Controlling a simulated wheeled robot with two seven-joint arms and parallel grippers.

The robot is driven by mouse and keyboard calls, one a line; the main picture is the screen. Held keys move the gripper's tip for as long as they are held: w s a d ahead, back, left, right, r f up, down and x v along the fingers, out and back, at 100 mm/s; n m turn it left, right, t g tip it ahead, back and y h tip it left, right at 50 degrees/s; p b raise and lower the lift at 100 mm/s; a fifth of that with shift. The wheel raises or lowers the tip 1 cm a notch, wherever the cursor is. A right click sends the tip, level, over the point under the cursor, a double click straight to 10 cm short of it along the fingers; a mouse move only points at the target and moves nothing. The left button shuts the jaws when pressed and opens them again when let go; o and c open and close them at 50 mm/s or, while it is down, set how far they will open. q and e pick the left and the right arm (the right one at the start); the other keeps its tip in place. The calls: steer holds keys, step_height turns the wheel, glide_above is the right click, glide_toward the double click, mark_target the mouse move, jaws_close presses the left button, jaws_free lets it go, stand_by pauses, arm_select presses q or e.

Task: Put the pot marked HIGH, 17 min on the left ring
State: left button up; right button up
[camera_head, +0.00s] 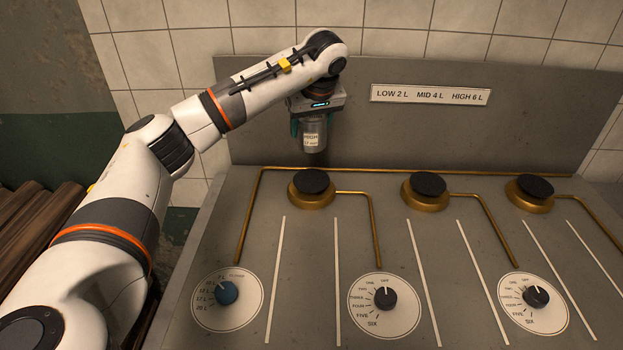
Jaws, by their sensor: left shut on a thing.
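The pot marked HIGH (313,139) is a small grey metal pot with a pale label. The second line of its label is too small to read surely. My left gripper (315,122) is shut on the pot and holds it upright above the left ring. The left ring (312,187) is a black burner on a brass base, with nothing on it. A gap shows between the pot and the ring. My right gripper is not in view.
The middle ring (424,186) and right ring (529,191) are empty. A sign (430,95) reads LOW 2 L, MID 4 L, HIGH 6 L on the back panel.

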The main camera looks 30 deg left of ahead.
mark_target(316, 134)
arm_select(q)
step_height(316, 134, down, 5)
steer(key=shift+s+f, duration=0.15)
steer(key=shift+f, duration=2.05)
steer(key=shift+f, duration=0.1)
steer(key=o, duration=1.1)
steer(key=v, duration=1.2)
